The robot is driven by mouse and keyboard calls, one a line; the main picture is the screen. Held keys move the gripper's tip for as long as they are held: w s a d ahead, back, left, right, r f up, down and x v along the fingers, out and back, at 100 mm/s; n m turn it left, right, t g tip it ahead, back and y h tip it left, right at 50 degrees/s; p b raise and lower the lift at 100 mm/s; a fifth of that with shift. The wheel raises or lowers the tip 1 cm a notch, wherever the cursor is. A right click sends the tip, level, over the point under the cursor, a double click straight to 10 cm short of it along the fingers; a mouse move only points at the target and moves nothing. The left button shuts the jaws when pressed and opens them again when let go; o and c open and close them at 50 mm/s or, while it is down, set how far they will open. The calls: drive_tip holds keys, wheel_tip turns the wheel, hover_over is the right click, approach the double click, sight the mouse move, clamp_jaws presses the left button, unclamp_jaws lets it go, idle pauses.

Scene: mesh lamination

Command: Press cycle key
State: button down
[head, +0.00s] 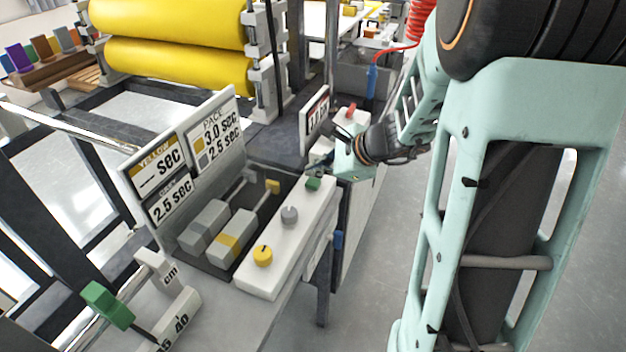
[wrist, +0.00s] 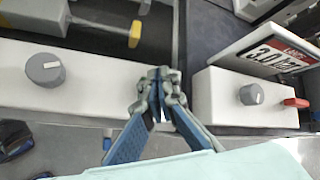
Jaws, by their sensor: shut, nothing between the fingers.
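A white control box (head: 287,240) carries a yellow knob (head: 262,255), a grey knob (head: 289,215) and a green key (head: 313,184) at its far end. No label on the key is readable. My gripper (wrist: 160,76) is shut and empty, its fingertips close together at that far end of the box. In the wrist view the grey knob (wrist: 45,70) is left of the fingers; the green key does not show there, apparently hidden by them. I cannot tell whether the fingertips touch it.
A second white box with a grey knob (wrist: 252,93) and a red key (wrist: 295,102) stands to the right in the wrist view, below a sign (wrist: 270,53). Grey and yellow levers (head: 232,236) lie in a dark recess beside the first box. Yellow rollers (head: 175,70) stand behind.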

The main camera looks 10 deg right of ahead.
sight(315, 183)
drive_tip(key=shift+r+p, duration=2)
drive_tip(key=shift+r, duration=0.55)
